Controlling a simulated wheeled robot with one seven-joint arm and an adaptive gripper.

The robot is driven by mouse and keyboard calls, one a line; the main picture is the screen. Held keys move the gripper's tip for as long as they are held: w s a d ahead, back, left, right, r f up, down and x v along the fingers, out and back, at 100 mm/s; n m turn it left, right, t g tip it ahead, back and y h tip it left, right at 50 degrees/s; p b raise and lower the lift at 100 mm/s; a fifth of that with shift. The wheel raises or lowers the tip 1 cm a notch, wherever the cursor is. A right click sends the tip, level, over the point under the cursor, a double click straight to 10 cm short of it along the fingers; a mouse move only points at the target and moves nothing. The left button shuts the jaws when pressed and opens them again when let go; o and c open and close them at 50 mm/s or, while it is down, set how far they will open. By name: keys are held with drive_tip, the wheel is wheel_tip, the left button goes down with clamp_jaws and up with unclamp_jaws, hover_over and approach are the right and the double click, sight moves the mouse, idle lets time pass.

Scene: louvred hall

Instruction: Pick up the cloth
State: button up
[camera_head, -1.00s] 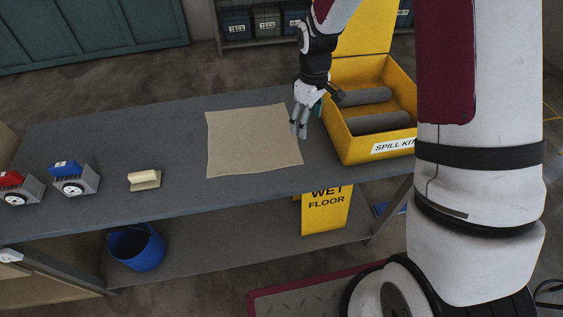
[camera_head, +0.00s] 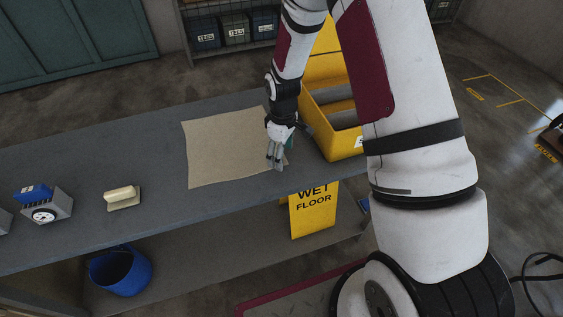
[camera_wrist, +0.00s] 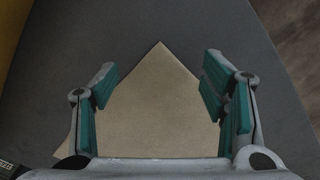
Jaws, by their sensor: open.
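The cloth (camera_head: 225,148) is a tan, roughly square sheet lying flat on the grey bench. My gripper (camera_head: 276,166) is at the cloth's right edge, near its front right corner, pointing down. In the wrist view the cloth (camera_wrist: 160,110) lies below and between my fingers, with one corner pointing up the picture. My gripper (camera_wrist: 160,85) is open there, its teal pads well apart with nothing between them. The gripper hides part of the cloth's right edge in the head view. I cannot tell the exact height of the fingertips above the bench.
The bench (camera_head: 150,210) has free room left of the cloth. An open yellow spill kit box (camera_head: 345,143) stands close to the right of my gripper. A cream-handled block (camera_head: 122,198) and a blue-topped tool (camera_head: 45,203) sit to the left. A blue bucket (camera_head: 120,272) is below.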

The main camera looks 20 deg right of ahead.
drive_tip(key=shift+f, duration=0.9)
drive_tip(key=shift+f+b, duration=0.2)
drive_tip(key=shift+b, duration=0.15)
drive_tip(key=shift+c, duration=0.6)
drive_tip(key=c, duration=0.8)
drive_tip(key=shift+o, duration=0.2)
wheel_tip(320, 180, up, 2)
drive_tip(key=shift+d+r+p, duration=0.1)
drive_tip(key=shift+p, duration=0.4)
clamp_jaws()
wheel_tip(320, 180, up, 10)
drive_tip(key=p, duration=0.3)
